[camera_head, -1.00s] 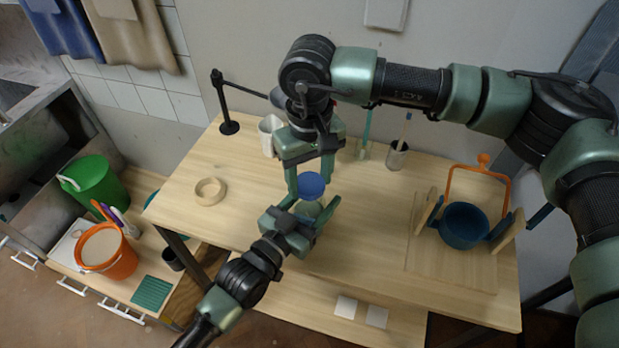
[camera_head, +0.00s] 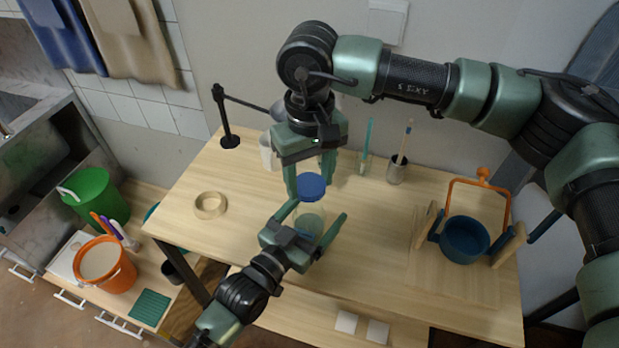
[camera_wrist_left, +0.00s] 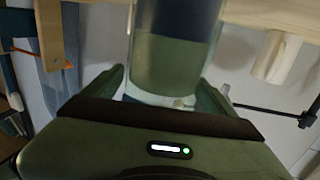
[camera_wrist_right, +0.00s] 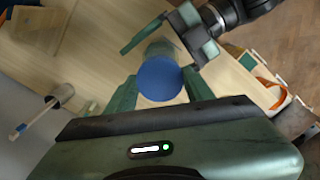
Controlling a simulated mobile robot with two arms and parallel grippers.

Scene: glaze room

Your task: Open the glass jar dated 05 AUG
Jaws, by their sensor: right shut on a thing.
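A glass jar (camera_head: 309,222) with greenish contents and a blue lid (camera_head: 311,186) is over the middle of the wooden table. My right gripper (camera_head: 311,184) comes down from above and is shut on the blue lid, which shows between its fingers in the right wrist view (camera_wrist_right: 160,79). The lid appears to be on the jar. My left gripper (camera_head: 315,217) is open, its fingers spread on either side of the jar body. The jar (camera_wrist_left: 175,62) also shows between the fingers in the left wrist view. I cannot read any date on it.
A tape ring (camera_head: 210,205) lies left on the table (camera_head: 235,225), near a black stand (camera_head: 228,135). A brush cup (camera_head: 397,169) stands behind. A blue pot (camera_head: 465,240) in an orange-handled frame is at the right. The table's front middle is clear.

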